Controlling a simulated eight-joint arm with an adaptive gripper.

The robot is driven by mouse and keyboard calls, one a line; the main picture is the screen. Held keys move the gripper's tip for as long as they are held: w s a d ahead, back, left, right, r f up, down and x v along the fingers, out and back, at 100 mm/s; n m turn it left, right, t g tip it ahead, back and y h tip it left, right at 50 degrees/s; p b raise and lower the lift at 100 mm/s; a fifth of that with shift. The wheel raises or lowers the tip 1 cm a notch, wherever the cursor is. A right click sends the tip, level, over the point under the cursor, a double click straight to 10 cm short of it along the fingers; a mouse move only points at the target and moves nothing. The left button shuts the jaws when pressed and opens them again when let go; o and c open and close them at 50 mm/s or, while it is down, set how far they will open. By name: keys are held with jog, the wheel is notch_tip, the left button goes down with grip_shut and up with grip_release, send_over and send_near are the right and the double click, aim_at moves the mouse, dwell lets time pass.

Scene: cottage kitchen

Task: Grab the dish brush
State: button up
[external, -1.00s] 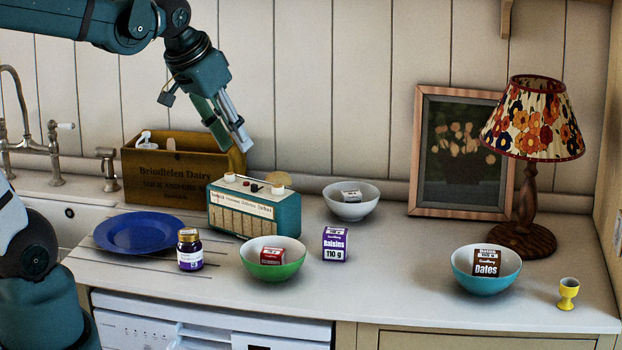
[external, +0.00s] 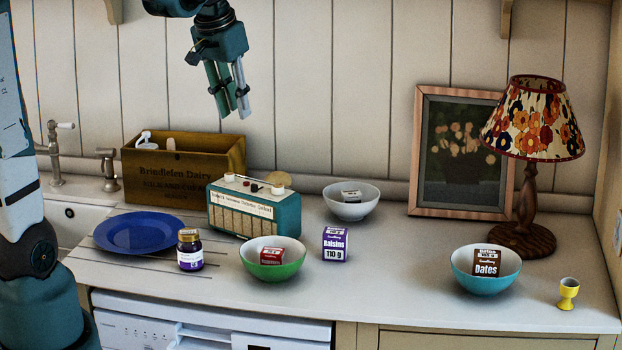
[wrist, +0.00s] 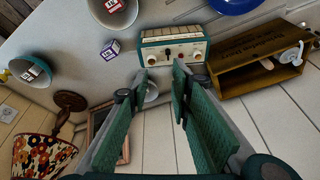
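No dish brush can be made out for certain. A small tan rounded end (external: 171,144) sticks up inside the wooden crate at the back left. It also shows in the wrist view (wrist: 267,64), but I cannot tell if it is the brush. A round tan disc (external: 280,180) shows at the back right of the radio and is also unclear. My gripper (external: 230,112) is in the air above the crate and radio, fingers pointing down. In the wrist view its fingers (wrist: 160,75) are apart with nothing held between them.
A blue plate (external: 138,233), a jar (external: 190,251), several bowls and a raisins box (external: 336,244) stand on the counter. A lamp (external: 526,180) is at right.

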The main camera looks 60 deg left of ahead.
aim_at(170, 138)
jog(key=a+f+n+g, duration=0.1)
jog(key=a+f, duration=0.4)
jog(key=a, duration=0.7)
jog(key=a+f+n+g+h, duration=0.1)
jog(key=a+f, duration=0.4)
jog(key=a, duration=0.8)
jog(key=a+f+n+g, duration=0.1)
jog(key=a+f, duration=0.5)
jog(key=a, duration=0.7)
jog(key=shift+s+a, duration=0.2)
jog(key=shift+s, duration=0.15)
jog(key=shift+w+a+f+m+h, duration=0.15)
jog(key=shift+f+m, duration=0.1)
jog(key=shift+f, duration=0.15)
jog(key=shift+w+a+f+m+h, duration=0.1)
jog(key=shift+f+m+h, duration=0.05)
jog(key=shift+f+m, duration=0.15)
jog(key=shift+f, duration=0.1)
jog(key=shift+f, duration=1.25)
jog(key=shift+f, duration=0.15)
jog(key=shift+w+f+p, duration=0.1)
jog(key=shift+f+p, duration=0.3)
jog(key=shift+f, duration=2.05)
